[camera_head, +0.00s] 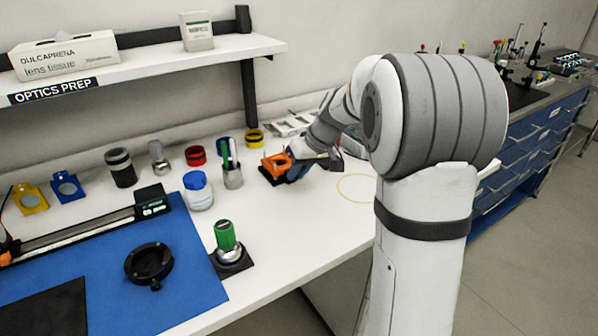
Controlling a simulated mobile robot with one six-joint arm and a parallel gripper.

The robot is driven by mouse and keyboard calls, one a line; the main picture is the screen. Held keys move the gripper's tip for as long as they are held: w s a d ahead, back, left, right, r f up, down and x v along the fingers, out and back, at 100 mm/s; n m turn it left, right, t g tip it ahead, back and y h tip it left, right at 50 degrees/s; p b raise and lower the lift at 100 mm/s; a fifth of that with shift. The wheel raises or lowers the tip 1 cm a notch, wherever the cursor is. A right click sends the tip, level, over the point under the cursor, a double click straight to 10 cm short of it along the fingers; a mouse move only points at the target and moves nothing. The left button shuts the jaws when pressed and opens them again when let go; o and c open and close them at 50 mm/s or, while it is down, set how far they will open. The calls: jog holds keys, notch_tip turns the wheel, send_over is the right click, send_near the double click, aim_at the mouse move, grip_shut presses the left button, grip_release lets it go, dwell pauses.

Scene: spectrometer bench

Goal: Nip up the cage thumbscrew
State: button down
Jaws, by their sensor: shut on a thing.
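An orange and black block (275,162), which looks like the cage, sits on the white bench near the middle of the view. My gripper (292,163) reaches down to it from the right and is shut at its right side. The fingertips and the thumbscrew between them are too small and too covered to make out. I cannot tell how far the screw is turned.
A green-topped item (228,240) stands nearer, beside a blue mat (195,270). The bench front (300,225) is clear. A shelf (150,62) overhangs the back.

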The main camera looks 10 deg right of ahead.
jog(key=c, duration=1.4)
grip_release()
jog(key=v, duration=0.7)
jog(key=shift+s+d+r, duration=0.1)
jog(key=shift+s+r, duration=0.05)
jog(key=shift+r, duration=0.2)
jog(key=s+a+m+h+p, duration=0.1)
jog(key=s+p, duration=0.1)
jog(key=s, duration=0.6)
jog(key=s+a+m+h+p, duration=0.1)
jog(key=s+p, duration=0.2)
jog(key=s, duration=0.6)
jog(key=s+a+m+h+p, duration=0.1)
jog(key=s+a+h+p, duration=0.1)
jog(key=s, duration=0.7)
jog(key=shift+s+a+r+g+p, duration=0.1)
jog(key=shift+s+a+g+p, duration=0.1)
jog(key=shift+g+p, duration=0.2)
